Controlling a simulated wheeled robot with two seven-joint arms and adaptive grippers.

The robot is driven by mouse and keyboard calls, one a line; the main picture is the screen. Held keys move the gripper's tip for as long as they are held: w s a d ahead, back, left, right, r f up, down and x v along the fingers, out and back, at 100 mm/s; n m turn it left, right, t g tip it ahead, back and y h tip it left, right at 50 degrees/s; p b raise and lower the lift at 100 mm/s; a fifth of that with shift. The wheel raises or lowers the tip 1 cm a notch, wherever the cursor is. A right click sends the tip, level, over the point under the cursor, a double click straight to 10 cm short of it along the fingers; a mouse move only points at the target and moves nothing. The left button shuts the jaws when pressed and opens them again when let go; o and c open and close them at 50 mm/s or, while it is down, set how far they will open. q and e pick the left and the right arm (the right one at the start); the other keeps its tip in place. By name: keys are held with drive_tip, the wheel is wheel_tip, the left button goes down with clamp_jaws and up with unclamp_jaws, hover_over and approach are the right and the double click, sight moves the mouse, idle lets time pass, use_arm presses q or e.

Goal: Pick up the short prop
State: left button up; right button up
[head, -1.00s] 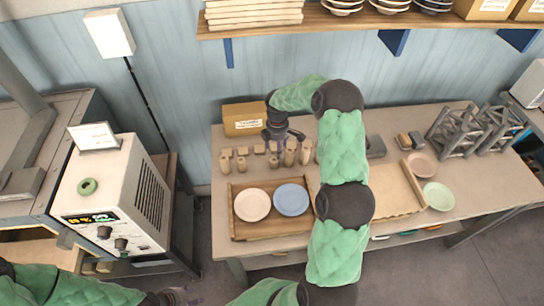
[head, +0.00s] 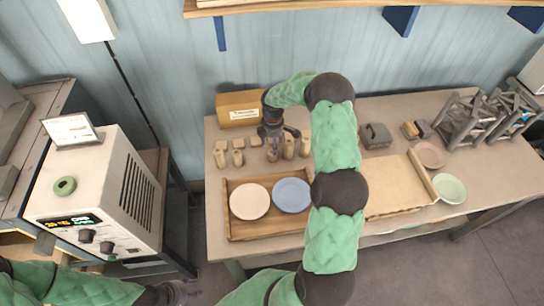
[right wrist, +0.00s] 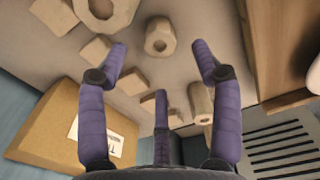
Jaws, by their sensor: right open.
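Several beige props, short and tall, stand at the back left of the table in the head view; one short prop (head: 238,158) is left of my right gripper. My right gripper (head: 278,143) is above the group, partly covering it. In the right wrist view its purple fingers (right wrist: 160,62) are spread with nothing between them. A short holed prop (right wrist: 160,38) lies just beyond the fingertips, and a taller prop (right wrist: 203,104) stands by the right finger. Which one is the short prop I cannot tell. My left gripper (head: 178,293) is low at the left, small and dark.
A cardboard box (head: 237,110) stands behind the props. In front is a wooden tray (head: 234,231) with a pink plate (head: 250,201) and a blue plate (head: 292,195). Grey racks (head: 470,120) stand at the right. A white machine (head: 95,190) stands left of the table.

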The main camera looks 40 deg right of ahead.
sight(272, 156)
wheel_tip(272, 156, down, 8)
drive_tip(key=shift+w+r+b, duration=0.1)
drive_tip(key=shift+w+b, duration=0.05)
drive_tip(key=shift+b, duration=0.15)
drive_tip(key=c, duration=1.3)
